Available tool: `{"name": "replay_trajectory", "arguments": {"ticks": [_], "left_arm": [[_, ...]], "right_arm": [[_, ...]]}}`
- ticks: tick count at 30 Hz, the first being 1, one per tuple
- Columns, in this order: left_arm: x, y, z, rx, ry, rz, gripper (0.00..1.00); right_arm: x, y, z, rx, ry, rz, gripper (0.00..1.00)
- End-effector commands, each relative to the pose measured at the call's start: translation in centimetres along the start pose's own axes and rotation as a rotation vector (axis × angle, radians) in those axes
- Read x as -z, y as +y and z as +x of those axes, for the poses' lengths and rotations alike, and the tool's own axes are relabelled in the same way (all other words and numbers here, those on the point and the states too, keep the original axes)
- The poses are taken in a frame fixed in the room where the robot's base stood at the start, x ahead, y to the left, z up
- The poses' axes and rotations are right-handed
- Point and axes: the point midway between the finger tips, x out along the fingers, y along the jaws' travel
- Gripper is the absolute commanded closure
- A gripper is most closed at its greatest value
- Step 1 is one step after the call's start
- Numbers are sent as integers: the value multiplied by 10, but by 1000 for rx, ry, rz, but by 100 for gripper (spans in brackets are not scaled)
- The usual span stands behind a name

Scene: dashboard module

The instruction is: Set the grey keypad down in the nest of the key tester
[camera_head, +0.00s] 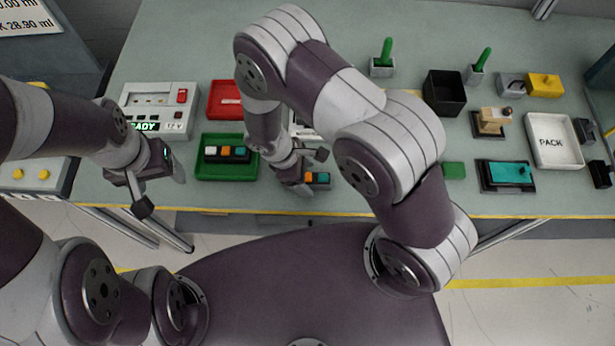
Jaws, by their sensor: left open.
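A small keypad (318,179) with an orange and a teal key shows at my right gripper (309,173), near the table's front edge; the gripper and arm cover part of it. I cannot tell whether the jaws hold it. Another keypad (226,154) with white, orange and blue keys lies in the green tray (227,175). A pale device (303,128) behind my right arm is mostly hidden; I cannot tell if it is the key tester or see a nest. My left gripper (160,188) is open and empty at the front edge, left of the green tray.
A white test box (160,104) with a red switch stands at the left, beside a red tray (222,100). At the right are a black bin (444,92), a teal block (510,171) on a dark base and a white PACK tray (553,155). My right arm crosses the table's middle.

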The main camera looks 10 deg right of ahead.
Motion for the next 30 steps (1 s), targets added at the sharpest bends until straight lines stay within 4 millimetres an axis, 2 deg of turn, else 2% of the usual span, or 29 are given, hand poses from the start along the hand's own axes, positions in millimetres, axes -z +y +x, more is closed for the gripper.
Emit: {"name": "replay_trajectory", "arguments": {"ticks": [1,5,6,16,23,30], "left_arm": [[0,0,0,0,0,0,30],[0,0,0,0,0,0,30],[0,0,0,0,0,0,30],[0,0,2,0,0,0,30],[-1,0,10,0,0,0,30],[-2,0,20,0,0,0,30]], "right_arm": [[0,0,0,0,0,0,42],[0,0,0,0,0,0,84],[0,0,0,0,0,0,90],[-1,0,-4,-1,1,0,90],[-13,1,-34,-4,3,1,90],[-49,-44,-55,-3,1,-3,90]]}}
